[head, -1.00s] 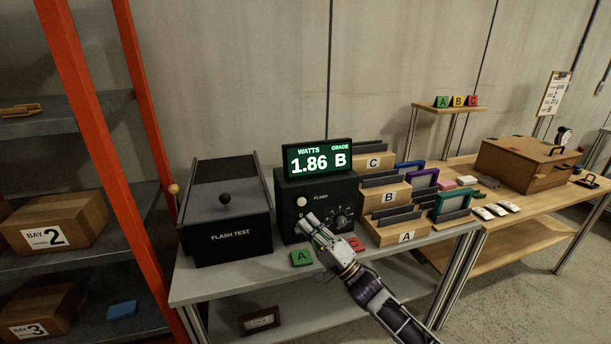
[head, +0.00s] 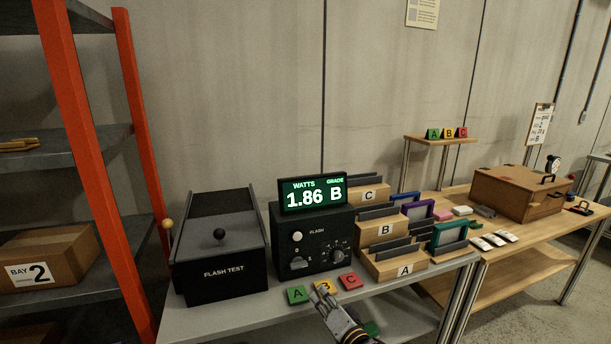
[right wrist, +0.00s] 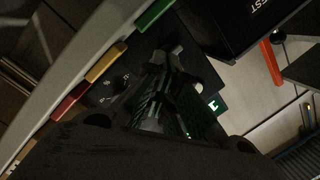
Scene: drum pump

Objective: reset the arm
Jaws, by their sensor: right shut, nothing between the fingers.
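My right gripper (head: 326,308) is shut and empty. It is low in the head view, in front of the bench's front edge, close to the yellow B tile (head: 324,287). It also shows in the right wrist view (right wrist: 168,58), dark and seen from behind. The black flash meter (head: 314,238) stands behind it on the grey bench, with a white button, a switch and a dial. Its display (head: 313,194) reads 1.86 watts, grade B. The black flash test box (head: 221,255) stands to its left with its lid down. My left gripper is out of view.
A green A tile (head: 297,295) and a red C tile (head: 349,282) lie at the bench's front edge. Wooden file trays A (head: 405,271), B (head: 386,230) and C (head: 370,195) stand right of the meter. An orange-posted shelf (head: 92,170) stands at left.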

